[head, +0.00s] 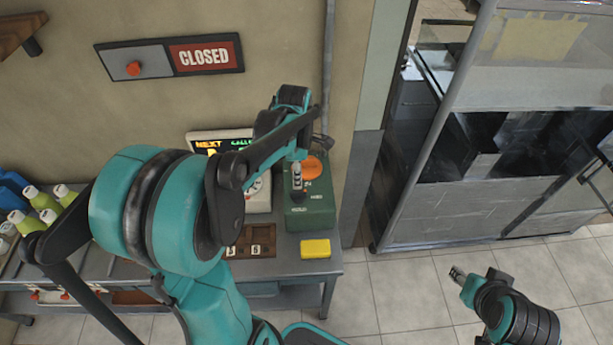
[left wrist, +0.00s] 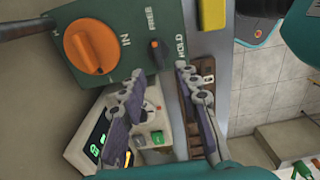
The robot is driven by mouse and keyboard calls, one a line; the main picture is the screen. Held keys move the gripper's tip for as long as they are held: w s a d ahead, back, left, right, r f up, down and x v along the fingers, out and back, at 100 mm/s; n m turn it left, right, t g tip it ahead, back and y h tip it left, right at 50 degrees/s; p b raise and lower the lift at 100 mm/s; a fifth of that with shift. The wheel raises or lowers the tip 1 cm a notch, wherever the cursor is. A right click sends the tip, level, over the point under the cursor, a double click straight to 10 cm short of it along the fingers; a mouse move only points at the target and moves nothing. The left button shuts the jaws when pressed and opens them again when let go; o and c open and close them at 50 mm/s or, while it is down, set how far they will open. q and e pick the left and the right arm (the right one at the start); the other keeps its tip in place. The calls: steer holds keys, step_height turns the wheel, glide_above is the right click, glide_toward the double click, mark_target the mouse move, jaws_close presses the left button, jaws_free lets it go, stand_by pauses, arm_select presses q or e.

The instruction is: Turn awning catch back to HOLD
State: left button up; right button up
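The green control box (head: 318,212) stands on the right end of the bench, with an orange knob (head: 314,166) on it. In the left wrist view the orange knob (left wrist: 88,48) sits by the word IN. The awning catch (left wrist: 157,52), a small dark lever with an orange tip, sits on the box between FREE and HOLD; its tip points nearer FREE. My left gripper (left wrist: 158,74) is open, its fingers on either side below the catch, with nothing between them; contact cannot be told. My right gripper (head: 457,273) hangs over the floor at right, apart from the bench.
A yellow block (head: 315,249) lies in front of the box. A lit display (head: 218,139) and a dark tray (head: 256,241) are left of it. Green bottles (head: 40,201) stand far left. A CLOSED sign (head: 205,56) hangs on the wall. Open tiled floor lies to the right.

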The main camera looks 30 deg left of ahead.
mark_target(298, 191)
arm_select(q)
steer(key=shift+w+f, duration=0.1)
steer(key=shift+w, duration=0.05)
steer(key=shift+w+f, duration=0.1)
steer(key=shift+f, duration=0.3)
step_height(298, 191, down, 7)
steer(key=b, duration=0.2)
steer(key=shift+r+b, duration=0.1)
steer(key=shift+b, duration=0.3)
jaws_close()
